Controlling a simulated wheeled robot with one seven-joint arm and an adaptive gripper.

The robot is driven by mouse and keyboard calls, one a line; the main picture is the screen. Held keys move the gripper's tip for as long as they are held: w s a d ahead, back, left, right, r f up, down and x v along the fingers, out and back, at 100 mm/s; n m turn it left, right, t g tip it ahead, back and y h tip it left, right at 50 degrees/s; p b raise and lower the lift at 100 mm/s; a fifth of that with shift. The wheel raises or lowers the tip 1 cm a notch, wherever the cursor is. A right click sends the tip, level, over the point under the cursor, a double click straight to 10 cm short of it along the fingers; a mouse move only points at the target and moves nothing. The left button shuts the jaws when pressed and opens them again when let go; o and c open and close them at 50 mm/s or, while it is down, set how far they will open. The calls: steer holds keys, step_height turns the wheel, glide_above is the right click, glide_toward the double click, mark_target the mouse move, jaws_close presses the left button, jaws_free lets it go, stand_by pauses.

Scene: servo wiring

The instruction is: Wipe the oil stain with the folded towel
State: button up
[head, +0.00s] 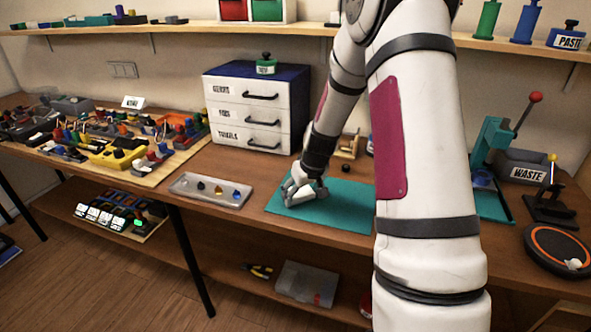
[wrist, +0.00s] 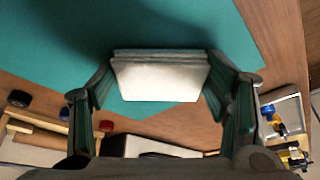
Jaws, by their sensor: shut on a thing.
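My gripper (wrist: 160,72) is shut on the folded towel (wrist: 160,82), a pale, layered block held between both fingers in the wrist view. In the head view my gripper (head: 304,190) is low over the left part of the teal mat (head: 345,212). The towel cannot be told clearly from the pale fingers there. Whether the towel touches the mat is hard to tell. The mat also shows in the wrist view (wrist: 50,45). I see no oil stain in either view; my gripper and arm hide part of the mat.
A grey parts tray (head: 210,190) lies left of the mat. A drawer cabinet (head: 255,110) with a TOWELS drawer stands behind. A teal press (head: 493,140), WASTE bin (head: 525,165) and round black-orange pad (head: 560,248) are at right. Crowded part boards (head: 110,150) fill the left.

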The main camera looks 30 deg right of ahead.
step_height(320, 180, up, 4)
steer(key=shift+s+a+f+p, duration=0.1)
steer(key=shift+f+p, duration=0.1)
steer(key=shift+p, duration=0.65)
steer(key=shift+r+p, duration=1.3)
steer(key=shift+r, duration=1.05)
